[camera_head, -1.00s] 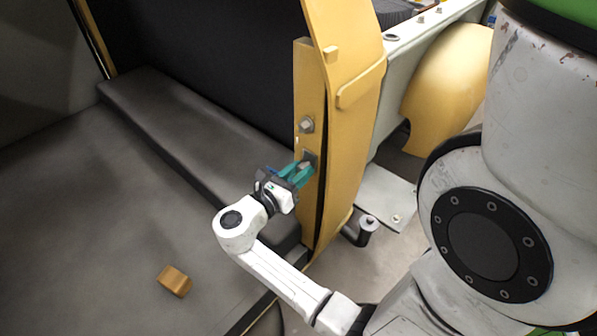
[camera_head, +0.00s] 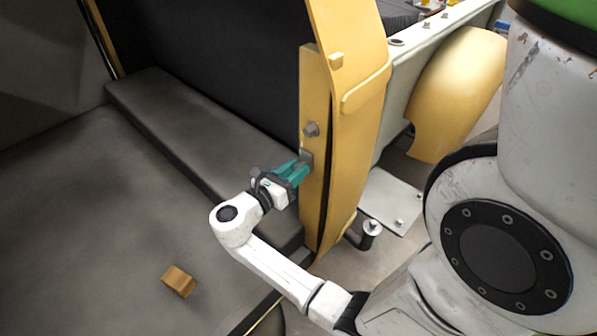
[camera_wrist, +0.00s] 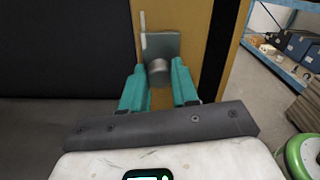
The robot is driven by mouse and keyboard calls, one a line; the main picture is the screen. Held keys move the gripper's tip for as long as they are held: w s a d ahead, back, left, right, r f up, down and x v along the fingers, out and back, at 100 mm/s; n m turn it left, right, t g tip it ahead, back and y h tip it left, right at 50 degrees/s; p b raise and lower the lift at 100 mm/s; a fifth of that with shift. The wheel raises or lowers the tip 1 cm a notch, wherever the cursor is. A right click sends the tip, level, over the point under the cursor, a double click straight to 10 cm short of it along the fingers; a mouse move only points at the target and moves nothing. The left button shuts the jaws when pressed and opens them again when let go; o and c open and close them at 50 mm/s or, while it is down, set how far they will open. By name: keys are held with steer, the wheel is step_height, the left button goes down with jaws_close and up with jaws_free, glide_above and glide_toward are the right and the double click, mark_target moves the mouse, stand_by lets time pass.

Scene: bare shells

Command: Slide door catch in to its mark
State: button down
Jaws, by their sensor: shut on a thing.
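The door catch is a grey plate with a round knob, set on the yellow door post (camera_head: 313,205). In the wrist view the catch plate (camera_wrist: 168,43) lies flat on the post, with its knob (camera_wrist: 157,70) between my teal fingers. A white upright mark (camera_wrist: 143,27) shows on the post at the plate's left edge, very close to it. My gripper (camera_head: 303,168) is shut on the knob of the door catch; it also shows in the wrist view (camera_wrist: 159,80). In the head view my fingers hide part of the catch (camera_head: 306,156).
A grey bolt head (camera_head: 311,129) sits on the post above the catch. A dark step (camera_head: 190,130) and open dark floor lie to the left, with a small brown block (camera_head: 178,281) on the floor. A yellow curved panel (camera_head: 455,90) stands to the right.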

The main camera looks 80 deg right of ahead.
steer(key=shift+w, duration=0.25)
steer(key=c, duration=0.8)
jaws_free()
steer(key=shift+d, duration=0.1)
steer(key=shift+c, duration=0.2)
steer(key=b+v, duration=0.1)
steer(key=v, duration=0.9)
steer(key=shift+a+b, duration=0.35)
steer(key=shift+a, duration=0.05)
steer(key=shift+w, duration=0.1)
